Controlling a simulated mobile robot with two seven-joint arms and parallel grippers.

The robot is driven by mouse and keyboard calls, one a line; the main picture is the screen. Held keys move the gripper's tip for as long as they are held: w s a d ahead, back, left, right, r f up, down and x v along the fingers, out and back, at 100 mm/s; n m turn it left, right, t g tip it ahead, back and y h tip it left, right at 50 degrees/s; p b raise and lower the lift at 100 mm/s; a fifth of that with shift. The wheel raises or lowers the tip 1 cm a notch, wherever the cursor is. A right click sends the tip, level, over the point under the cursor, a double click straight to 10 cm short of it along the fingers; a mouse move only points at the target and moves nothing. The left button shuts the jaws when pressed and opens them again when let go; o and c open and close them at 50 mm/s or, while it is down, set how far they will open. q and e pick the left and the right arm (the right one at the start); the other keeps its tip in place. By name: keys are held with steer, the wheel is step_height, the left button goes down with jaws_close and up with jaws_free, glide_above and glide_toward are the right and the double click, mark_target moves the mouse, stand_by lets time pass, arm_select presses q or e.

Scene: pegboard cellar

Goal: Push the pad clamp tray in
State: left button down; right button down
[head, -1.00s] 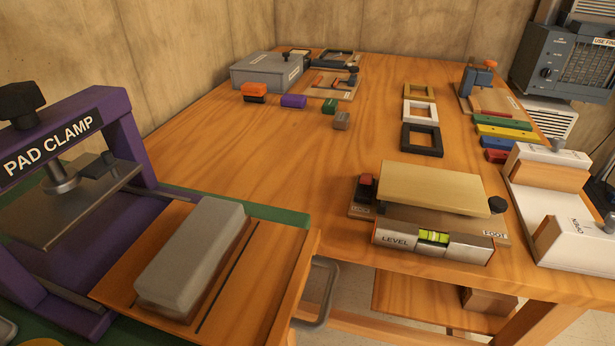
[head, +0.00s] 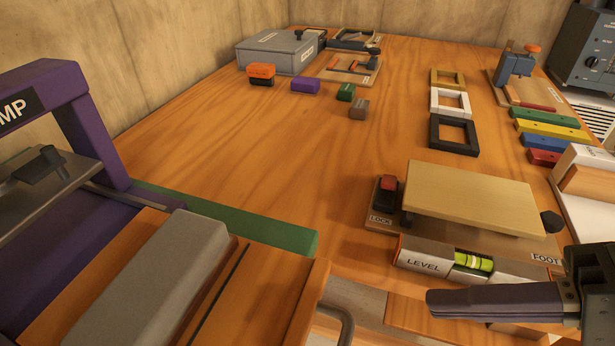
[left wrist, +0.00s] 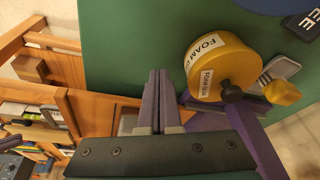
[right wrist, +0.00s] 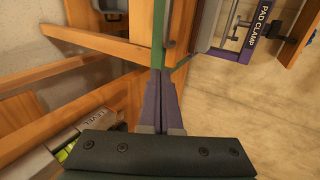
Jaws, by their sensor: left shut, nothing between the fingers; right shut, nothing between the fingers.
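The purple pad clamp (head: 95,125) stands at the left of the head view, cut off by the edge. Its wooden tray (head: 275,300) sticks out to the right, with a long grey block (head: 165,280) lying on it. The tray's metal handle (head: 340,322) is partly out of the frame. My right gripper (head: 432,303) is shut and empty, to the right of the handle and apart from it, its fingers pointing left. It also shows shut in the right wrist view (right wrist: 159,75). My left gripper (left wrist: 158,75) is shut and empty, seen only in the left wrist view.
A round yellow foam container (left wrist: 225,68) is right of my left gripper. Black, white and yellow frames (head: 453,135) lie farther back. The table's middle is clear.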

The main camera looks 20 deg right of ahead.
mark_target(323, 289)
arm_select(q)
steer(key=shift+f, duration=0.1)
steer(key=shift+r+p, duration=0.6)
arm_select(e)
steer(key=x, duration=0.3)
steer(key=r+x, duration=0.1)
steer(key=x, duration=0.4)
steer(key=shift+w+a+r, duration=0.1)
steer(key=shift+w+a, duration=0.35)
steer(key=shift+a, duration=0.15)
steer(key=shift+w+a, duration=0.1)
steer(key=shift+a, duration=0.15)
arm_select(q)
steer(key=shift+d, duration=0.15)
arm_select(e)
steer(key=shift+w+a, duration=0.1)
